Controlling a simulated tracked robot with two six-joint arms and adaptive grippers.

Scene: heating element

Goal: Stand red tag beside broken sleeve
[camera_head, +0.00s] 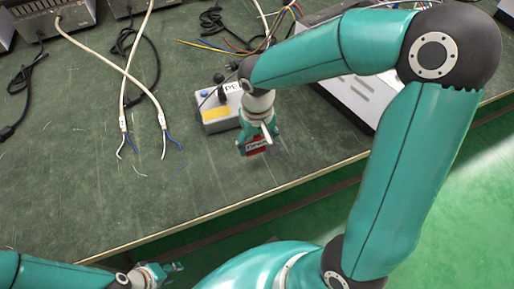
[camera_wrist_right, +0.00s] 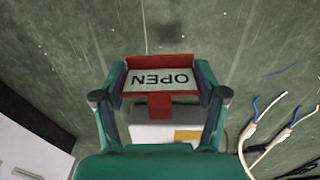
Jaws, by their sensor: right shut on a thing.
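My right gripper (camera_head: 258,143) is shut on the red tag (camera_head: 256,147), above the green bench. In the right wrist view, the red tag (camera_wrist_right: 160,62) sits between both fingers, and its white face reads "OPEN" upside down. Two pale cables lie to the left on the bench, a left one (camera_head: 124,100) and a right one (camera_head: 161,112), each ending in split blue and white wires. Their ends also show at the right of the wrist view (camera_wrist_right: 250,128). I cannot tell which sleeve is broken. My left gripper (camera_head: 172,274) is low at the left, away from the cables; its opening is unclear.
A grey box (camera_head: 216,127) with a yellow label stands just behind the right gripper. A large pale case (camera_head: 365,98) lies right of it, partly behind my arm. Loose coloured wires (camera_head: 232,48) lie at the back.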

